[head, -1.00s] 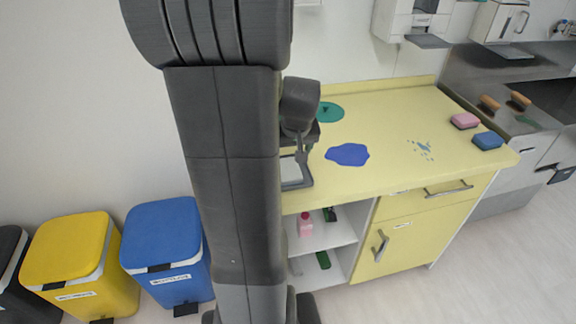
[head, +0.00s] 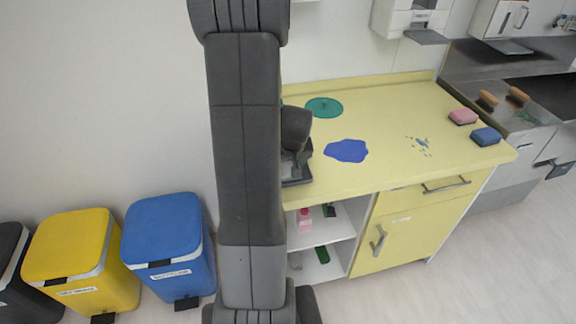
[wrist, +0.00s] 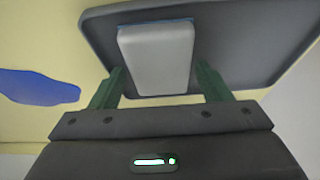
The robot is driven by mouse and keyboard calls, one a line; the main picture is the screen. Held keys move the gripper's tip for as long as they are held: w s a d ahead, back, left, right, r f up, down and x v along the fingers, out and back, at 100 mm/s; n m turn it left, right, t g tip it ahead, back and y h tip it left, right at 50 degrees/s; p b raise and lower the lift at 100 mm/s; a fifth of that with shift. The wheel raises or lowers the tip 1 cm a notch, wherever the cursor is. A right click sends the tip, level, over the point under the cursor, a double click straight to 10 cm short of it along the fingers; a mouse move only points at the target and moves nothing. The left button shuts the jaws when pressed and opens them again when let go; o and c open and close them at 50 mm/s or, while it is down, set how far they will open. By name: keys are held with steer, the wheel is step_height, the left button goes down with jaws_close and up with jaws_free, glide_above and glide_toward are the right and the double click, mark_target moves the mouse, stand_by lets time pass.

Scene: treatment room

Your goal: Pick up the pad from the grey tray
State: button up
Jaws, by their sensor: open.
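In the wrist view a pale grey-white pad (wrist: 157,62) with a thin blue far edge lies on the dark grey tray (wrist: 232,45). My gripper (wrist: 160,84) is open, with one green finger on each side of the pad's near end. Gaps show between the fingers and the pad; I cannot tell the height of the fingers above the tray. In the head view the tray (head: 298,180) shows only in part at the counter's left front, behind my arm. The pad is hidden there.
A blue puddle (head: 347,151), a teal patch (head: 324,107) and small blue splashes (head: 419,145) mark the yellow counter (head: 385,105). A pink sponge (head: 462,117) and a blue sponge (head: 486,137) sit at its right end. Blue (head: 163,240) and yellow (head: 75,255) bins stand left.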

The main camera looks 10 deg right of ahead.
steer(key=shift+w+f, duration=0.1)
steer(key=shift+f, duration=0.1)
steer(key=shift+f, duration=0.15)
stand_by(0.4)
steer(key=c, duration=0.7)
